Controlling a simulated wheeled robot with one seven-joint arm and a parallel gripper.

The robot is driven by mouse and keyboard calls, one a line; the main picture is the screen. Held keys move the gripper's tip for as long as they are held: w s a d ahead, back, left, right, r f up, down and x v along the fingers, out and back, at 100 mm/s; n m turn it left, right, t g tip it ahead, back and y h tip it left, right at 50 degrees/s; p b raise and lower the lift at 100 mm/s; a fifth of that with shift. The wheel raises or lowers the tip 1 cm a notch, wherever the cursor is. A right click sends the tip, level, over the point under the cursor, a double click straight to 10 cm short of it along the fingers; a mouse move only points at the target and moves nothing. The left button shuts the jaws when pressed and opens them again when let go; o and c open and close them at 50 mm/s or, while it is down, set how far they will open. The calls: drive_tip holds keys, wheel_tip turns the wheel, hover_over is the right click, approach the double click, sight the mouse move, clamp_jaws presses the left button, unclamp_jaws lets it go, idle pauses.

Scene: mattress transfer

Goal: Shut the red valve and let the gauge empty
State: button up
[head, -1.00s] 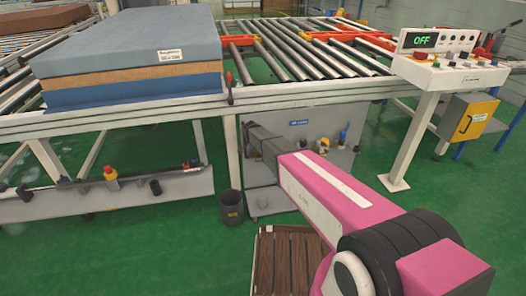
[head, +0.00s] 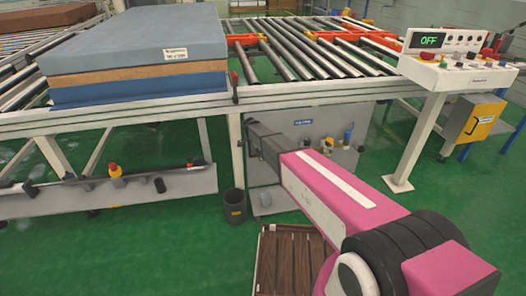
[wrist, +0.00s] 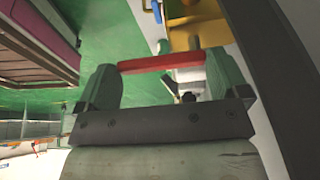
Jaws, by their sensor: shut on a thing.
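The red valve's handle (wrist: 162,63) shows in the wrist view as a straight red bar between the two fingers. My gripper (wrist: 162,78) is shut on this bar, with one finger at each end. In the head view my pink arm reaches to the grey cabinet (head: 308,121) under the roller conveyor, and its dark end hides the handle there. I cannot make out the gauge or its reading in either view.
Small yellow (head: 326,144) and blue (head: 348,133) fittings sit on the cabinet. A dark bin (head: 234,205) stands beside it, and a brown slatted pallet (head: 285,262) lies in front. A control console (head: 455,70) reading "OFF" is at right. Green floor is free at left.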

drive_tip(key=o, duration=0.9)
drive_tip(key=shift+r, duration=0.1)
drive_tip(key=v, duration=1)
drive_tip(key=shift+a+r, duration=0.2)
drive_tip(key=shift+r, duration=0.15)
